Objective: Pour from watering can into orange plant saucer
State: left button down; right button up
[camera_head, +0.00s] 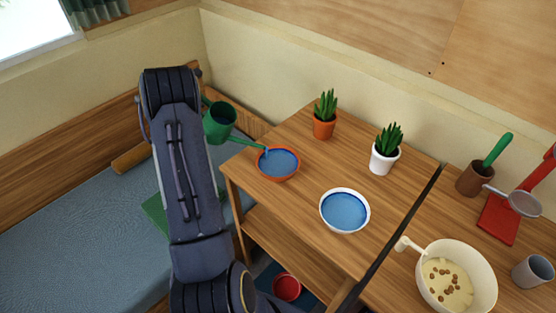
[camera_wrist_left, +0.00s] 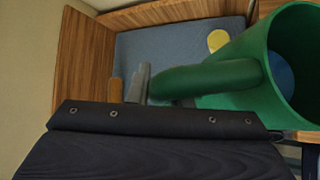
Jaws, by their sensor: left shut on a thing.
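The green watering can (camera_head: 219,122) is held up at the left edge of the small wooden table. It is tilted, with its spout running right and its tip over the left rim of the orange plant saucer (camera_head: 278,179). Blue water shows in the saucer. In the left wrist view the can (camera_wrist_left: 250,52) fills the upper right, with blue inside it. My left gripper (camera_wrist_left: 142,85) is shut on the can's handle; in the head view my arm mostly hides it. My right gripper is in neither view.
On the table (camera_head: 270,210) stand a terracotta potted plant (camera_head: 324,127), a white potted plant (camera_head: 384,158) and a white-rimmed bowl of blue water (camera_head: 345,229). A red bowl (camera_head: 287,288) is below. A batter bowl (camera_head: 485,290) stands on the right table. A blue bed (camera_head: 70,230) lies left.

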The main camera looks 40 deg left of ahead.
pick_arm(q)
jog(key=shift+r, duration=0.1)
dwell(0.3)
jog(key=a+f, duration=0.1)
jog(key=a+f+h, duration=0.1)
jog(key=a+f+n+h, duration=0.1)
jog(key=shift+s+a+f, duration=0.25)
